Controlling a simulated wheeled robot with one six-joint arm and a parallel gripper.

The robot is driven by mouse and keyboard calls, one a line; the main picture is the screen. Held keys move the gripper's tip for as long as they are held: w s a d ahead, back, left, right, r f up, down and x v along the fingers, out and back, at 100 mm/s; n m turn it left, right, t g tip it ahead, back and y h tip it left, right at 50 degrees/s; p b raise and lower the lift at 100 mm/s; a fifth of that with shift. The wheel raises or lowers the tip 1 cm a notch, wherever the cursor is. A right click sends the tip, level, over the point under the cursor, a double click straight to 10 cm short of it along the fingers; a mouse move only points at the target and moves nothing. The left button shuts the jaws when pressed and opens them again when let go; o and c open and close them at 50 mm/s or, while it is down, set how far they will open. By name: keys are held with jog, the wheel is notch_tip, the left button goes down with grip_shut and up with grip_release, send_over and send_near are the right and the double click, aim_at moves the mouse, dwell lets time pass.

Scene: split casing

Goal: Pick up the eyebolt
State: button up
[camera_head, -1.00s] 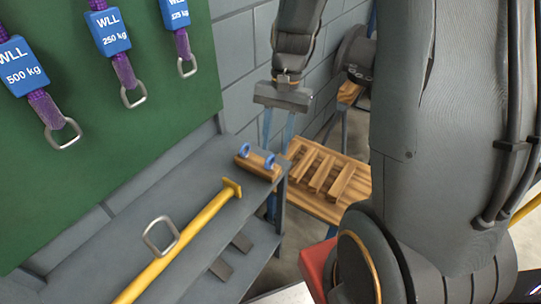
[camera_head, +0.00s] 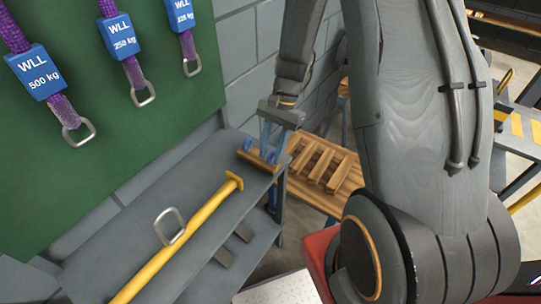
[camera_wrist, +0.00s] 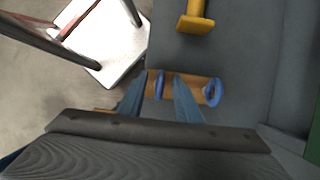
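Two blue eyebolts stand in a wooden block (camera_head: 258,162) at the end of a grey shelf. One eyebolt (camera_head: 247,144) is on the left in the head view; it is the right-hand ring in the wrist view (camera_wrist: 213,92). The other eyebolt (camera_wrist: 160,86) lies between the finger ends in the wrist view. My gripper (camera_head: 273,147) is open, pointing down over the block, with its blue fingers spread on either side of this second eyebolt. It also shows in the wrist view (camera_wrist: 158,90). I cannot tell whether a finger touches it.
A wooden slatted stand (camera_head: 318,168) is right of the shelf. Slings with blue tags (camera_head: 120,36) hang on a green board (camera_head: 150,110) at the left.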

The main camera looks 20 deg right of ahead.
jog(key=shift+s+a+f, duration=0.1)
jog(key=shift+f, duration=0.1)
grip_shut()
dwell(0.3)
